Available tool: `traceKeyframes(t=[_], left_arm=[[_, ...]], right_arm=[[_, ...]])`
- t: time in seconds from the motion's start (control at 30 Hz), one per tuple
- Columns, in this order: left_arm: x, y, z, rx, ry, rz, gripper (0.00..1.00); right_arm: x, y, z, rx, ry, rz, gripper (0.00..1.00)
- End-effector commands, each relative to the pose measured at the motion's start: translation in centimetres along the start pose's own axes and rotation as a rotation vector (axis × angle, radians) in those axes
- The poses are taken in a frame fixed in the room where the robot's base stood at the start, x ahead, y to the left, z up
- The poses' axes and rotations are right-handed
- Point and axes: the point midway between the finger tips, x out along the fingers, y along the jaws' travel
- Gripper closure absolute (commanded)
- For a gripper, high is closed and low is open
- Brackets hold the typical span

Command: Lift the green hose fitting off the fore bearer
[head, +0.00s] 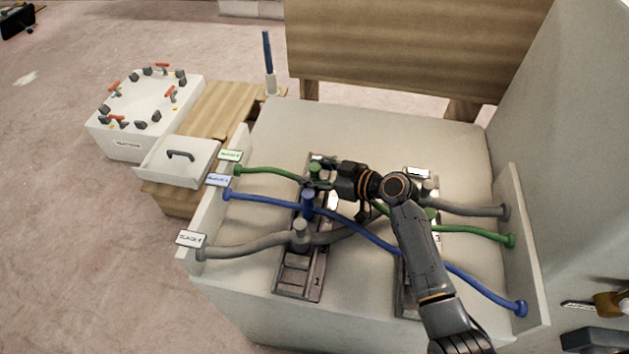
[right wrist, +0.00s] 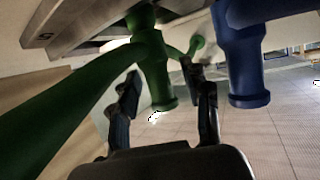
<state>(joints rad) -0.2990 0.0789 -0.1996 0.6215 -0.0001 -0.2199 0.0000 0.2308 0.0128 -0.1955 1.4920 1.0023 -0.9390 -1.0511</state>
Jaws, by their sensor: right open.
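The green hose fitting (head: 315,170) stands upright near the far end of the left dark slotted rail (head: 292,277), with a green hose (head: 270,171) running to it from the left wall. My right gripper (head: 319,184) is at this fitting, its arm coming from the right. In the right wrist view the green fitting (right wrist: 156,72) sits between the two open fingers of my right gripper (right wrist: 162,78), with visible space around it. I cannot read which rail is the fore bearer. My left gripper is not in view.
A blue fitting (head: 308,203) stands just nearer on the same rail, close beside the right gripper; it also shows in the right wrist view (right wrist: 241,60). A grey fitting (head: 300,232) is nearer still. Hoses cross to a second rail (head: 407,293). A white tray (head: 178,160) stands left.

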Motion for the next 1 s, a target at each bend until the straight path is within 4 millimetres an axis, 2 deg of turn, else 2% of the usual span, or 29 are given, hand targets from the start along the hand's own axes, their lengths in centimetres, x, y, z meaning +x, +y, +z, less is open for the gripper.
traceKeyframes(t=[0.13,0.3,0.37,0.77,0.87,1.0], left_arm=[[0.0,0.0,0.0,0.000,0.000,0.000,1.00],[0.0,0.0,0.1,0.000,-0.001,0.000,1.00],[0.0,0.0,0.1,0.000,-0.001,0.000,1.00],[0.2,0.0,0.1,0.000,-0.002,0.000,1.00],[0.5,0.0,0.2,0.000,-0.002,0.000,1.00],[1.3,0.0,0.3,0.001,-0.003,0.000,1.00]], right_arm=[[0.0,0.0,0.0,0.000,0.000,0.000,0.55],[0.0,0.0,0.0,0.000,0.000,0.000,0.89],[-0.1,0.0,0.0,0.000,0.000,0.000,1.00],[-0.2,0.0,-0.3,-0.001,0.001,0.000,1.00],[-0.5,0.1,-0.9,-0.004,0.002,0.000,1.00],[-1.5,0.1,-3.0,-0.009,0.003,0.003,1.00]])
